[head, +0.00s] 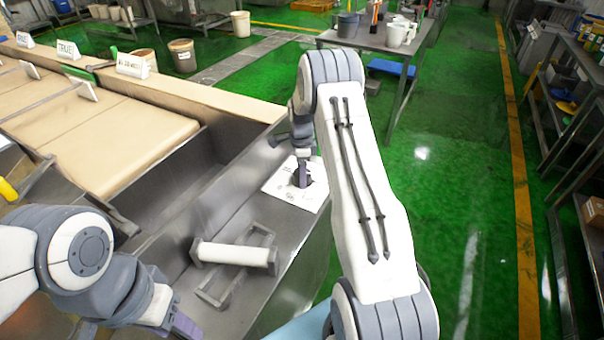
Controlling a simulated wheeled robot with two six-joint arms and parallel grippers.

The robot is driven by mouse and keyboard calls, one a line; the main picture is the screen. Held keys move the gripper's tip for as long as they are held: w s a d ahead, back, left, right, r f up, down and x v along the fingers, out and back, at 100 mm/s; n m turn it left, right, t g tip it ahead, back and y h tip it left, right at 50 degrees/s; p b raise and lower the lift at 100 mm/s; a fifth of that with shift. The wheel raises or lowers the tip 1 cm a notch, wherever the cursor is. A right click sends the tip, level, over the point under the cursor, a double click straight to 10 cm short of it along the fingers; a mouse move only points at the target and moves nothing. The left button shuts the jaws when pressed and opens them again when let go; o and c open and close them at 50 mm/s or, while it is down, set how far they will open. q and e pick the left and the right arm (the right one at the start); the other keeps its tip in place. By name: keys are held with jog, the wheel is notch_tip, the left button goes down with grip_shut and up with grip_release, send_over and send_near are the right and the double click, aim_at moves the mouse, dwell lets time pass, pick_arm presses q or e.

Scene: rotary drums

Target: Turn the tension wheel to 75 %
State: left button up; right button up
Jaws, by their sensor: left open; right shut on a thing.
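A white dial plate (312,197) with small dark markings lies on the metal ledge at the machine's right end. The tension wheel (295,181) looks like a small dark knob on this plate, mostly hidden by my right gripper. My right gripper (303,177) points down over the plate and is shut on the wheel. The wheel's setting is too small to read. My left gripper (182,328) is at the bottom edge, away from the wheel, open and only partly in view.
A white roller (235,254) in a metal frame sits in the near trough. A tan belt (110,140) with label signs runs at the left. A metal table (375,38) with buckets stands behind. Green floor (470,150) is clear to the right, before shelves.

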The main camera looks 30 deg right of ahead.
jog(key=o, duration=1.3)
jog(key=shift+r, duration=0.15)
notch_tip(320, 180, up, 10)
jog(key=shift+r+b, duration=0.15)
jog(key=shift+b, duration=0.6)
